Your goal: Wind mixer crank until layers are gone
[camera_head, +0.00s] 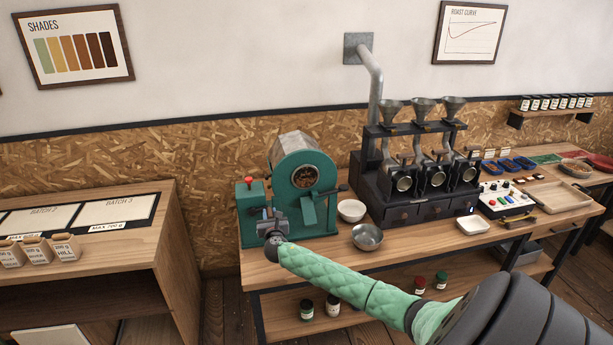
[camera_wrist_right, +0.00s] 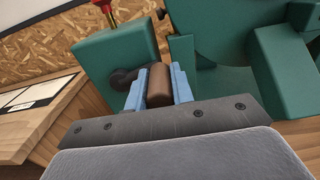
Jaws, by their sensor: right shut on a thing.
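The green mixer (camera_head: 307,205) stands on the left end of the wooden bench, and its round window (camera_head: 305,176) shows brownish contents; I cannot tell whether layers show in it. The right gripper (camera_head: 265,219) is at the mixer's front left, at the end of my green-sleeved arm. In the right wrist view its blue fingers (camera_wrist_right: 159,88) are shut on the brown crank handle (camera_wrist_right: 160,85), with the dark crank joint just left of it. The crank is mostly hidden by my gripper in the head view. My left gripper is not in view.
A white bowl (camera_head: 351,210) and a metal bowl (camera_head: 367,237) stand right of the mixer. The black three-funnel roaster (camera_head: 415,185) is behind them. A red knob (camera_head: 248,181) tops the mixer's left box. A lower shelf unit (camera_head: 100,260) stands at left, across a gap.

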